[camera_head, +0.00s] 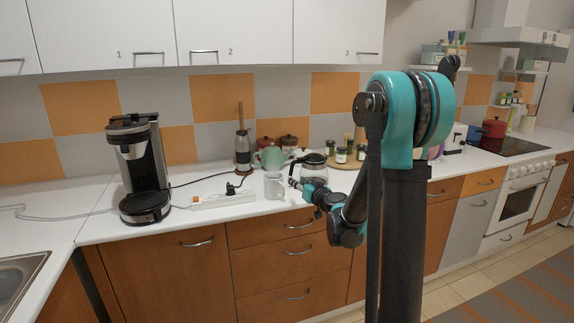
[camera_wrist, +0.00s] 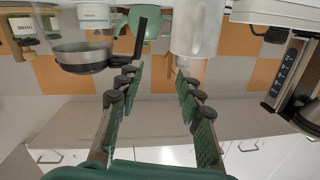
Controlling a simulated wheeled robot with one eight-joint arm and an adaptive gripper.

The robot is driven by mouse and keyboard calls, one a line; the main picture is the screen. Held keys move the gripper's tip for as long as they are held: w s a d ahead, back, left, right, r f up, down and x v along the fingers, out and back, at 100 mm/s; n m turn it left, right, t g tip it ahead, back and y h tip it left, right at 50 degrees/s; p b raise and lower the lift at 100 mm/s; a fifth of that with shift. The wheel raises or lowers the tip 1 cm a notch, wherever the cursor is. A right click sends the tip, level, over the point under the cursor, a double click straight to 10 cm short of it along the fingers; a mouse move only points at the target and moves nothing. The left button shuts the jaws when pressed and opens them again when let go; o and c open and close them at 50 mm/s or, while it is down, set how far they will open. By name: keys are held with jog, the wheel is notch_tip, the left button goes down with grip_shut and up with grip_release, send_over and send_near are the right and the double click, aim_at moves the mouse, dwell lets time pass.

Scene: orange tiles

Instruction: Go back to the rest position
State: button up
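My gripper (camera_head: 297,186) is at the end of my bent arm, low over the counter's front edge in the head view. In the wrist view, which looks upside down, its two green-padded fingers (camera_wrist: 160,68) stand apart with nothing between them. A grey-white mug (camera_head: 273,186) stands on the counter just left of my gripper; it also shows beyond the right fingertip in the wrist view (camera_wrist: 195,32). A glass coffee pot (camera_head: 313,169) with a dark handle stands behind my gripper, partly hidden by it, and shows beyond the left finger in the wrist view (camera_wrist: 80,57).
A coffee machine (camera_head: 140,165) stands at left on the white counter (camera_head: 95,220). A power strip (camera_head: 222,200) with a plug lies near the mug. A green teapot (camera_head: 271,157) and spice jars (camera_head: 341,155) stand behind. White wall cabinets (camera_head: 240,35) hang above. A stove (camera_head: 510,145) is at right.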

jog(key=s+f+n+g+h, duration=0.1)
jog(key=s+f+g, duration=0.25)
jog(key=s, duration=0.55)
jog(key=s+f+g, duration=0.3)
jog(key=s+f, duration=0.2)
jog(key=s, duration=0.5)
jog(key=s+d+f+m+g+h, duration=0.1)
jog(key=s+d+f, duration=0.3)
jog(key=s, duration=0.4)
jog(key=s+d+f+m+g+h, duration=0.2)
jog(key=s+d+f+g+h, duration=0.1)
jog(key=s+d, duration=0.4)
jog(key=shift+s+f+m+g+h, duration=0.35)
jog(key=shift+s+f+h, duration=0.5)
jog(key=shift+s, duration=0.35)
jog(key=shift+d, duration=0.1)
